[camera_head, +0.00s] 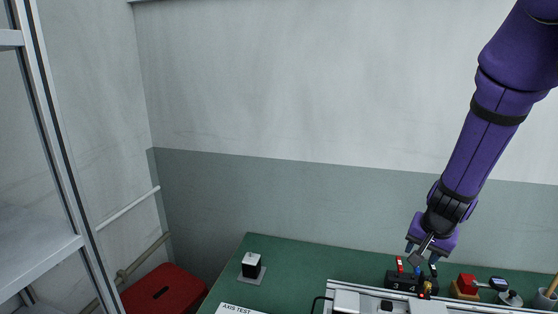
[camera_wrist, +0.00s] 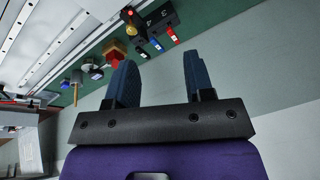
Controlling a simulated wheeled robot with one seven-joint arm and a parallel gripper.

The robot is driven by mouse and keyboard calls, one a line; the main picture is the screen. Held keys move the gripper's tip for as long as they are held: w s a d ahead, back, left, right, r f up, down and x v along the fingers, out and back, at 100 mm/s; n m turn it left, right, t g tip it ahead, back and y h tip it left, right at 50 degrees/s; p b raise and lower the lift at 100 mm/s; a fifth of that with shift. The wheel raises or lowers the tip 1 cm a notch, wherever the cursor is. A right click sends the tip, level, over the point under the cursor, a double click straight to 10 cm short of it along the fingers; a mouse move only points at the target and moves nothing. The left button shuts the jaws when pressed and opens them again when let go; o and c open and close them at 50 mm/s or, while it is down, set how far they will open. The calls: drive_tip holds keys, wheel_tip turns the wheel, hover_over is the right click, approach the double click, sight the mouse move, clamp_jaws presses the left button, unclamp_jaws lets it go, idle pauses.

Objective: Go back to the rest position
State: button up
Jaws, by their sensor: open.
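My gripper (camera_head: 429,252) hangs at the end of my purple arm over the right part of the green bench, near a black holder block. In the wrist view my gripper (camera_wrist: 158,80) has its two dark blue fingers well apart, with nothing between them. The black holder block (camera_head: 402,281) carries a red-handled and a dark-handled tool; it also shows in the wrist view (camera_wrist: 156,27), with red and blue tools and numbers. In the head view the gripper overlaps the block's right part; I cannot tell the exact gap.
The green bench (camera_head: 300,262) holds a black-and-white cube (camera_head: 251,265) at left, a metal rail frame (camera_head: 375,292) in front, and a red object on a wooden block (camera_head: 466,288) at right. Wall space above is clear.

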drive_tip(key=s+a+r+n+y, duration=0.2)
drive_tip(key=s+a+r, duration=0.15)
drive_tip(key=r, duration=0.45)
drive_tip(key=s+a+r+n+y, duration=0.1)
drive_tip(key=s+a+r+n, duration=0.1)
drive_tip(key=s+r, duration=0.4)
drive_tip(key=s+r+n+t+h, duration=0.1)
drive_tip(key=s+r+n+h, duration=0.1)
drive_tip(key=s+r, duration=0.7)
drive_tip(key=s+n, duration=0.1)
drive_tip(key=s, duration=0.3)
drive_tip(key=shift+s+d+r+t+h, duration=0.15)
drive_tip(key=shift+d+r+t+h, duration=0.15)
drive_tip(key=shift+r, duration=0.1)
idle(0.3)
